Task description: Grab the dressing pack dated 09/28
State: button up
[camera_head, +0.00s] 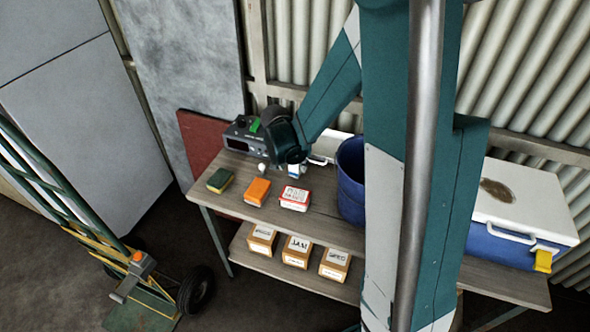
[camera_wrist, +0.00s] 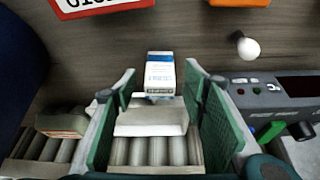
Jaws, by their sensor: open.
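A small white and blue box (camera_wrist: 160,72) stands upright between my fingertips in the wrist view, with a gap on each side. Its print is too small to read, so I cannot tell its date. It also shows at the bench (camera_head: 294,171), partly hidden by my wrist. My gripper (camera_wrist: 160,92) is open, with green pads on both sides of the box. In the head view, my gripper (camera_head: 287,153) is above the back of the bench. I cannot make out 09/28 on any pack.
On the bench (camera_head: 325,218) are a red-and-white box (camera_head: 294,199), an orange block (camera_head: 258,191), a green-and-yellow sponge (camera_head: 220,180), a white rounded object (camera_wrist: 248,47), a radio-like device (camera_wrist: 290,95), a blue bucket (camera_head: 350,190) and a cooler (camera_head: 500,243). Labelled brown cartons (camera_head: 297,251) sit on the lower shelf.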

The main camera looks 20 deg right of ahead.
aim_at(295, 167)
jog(key=shift+b+x, duration=0.35)
jog(key=shift+x, duration=1.35)
jog(key=shift+c, duration=0.7)
jog(key=c, duration=0.7)
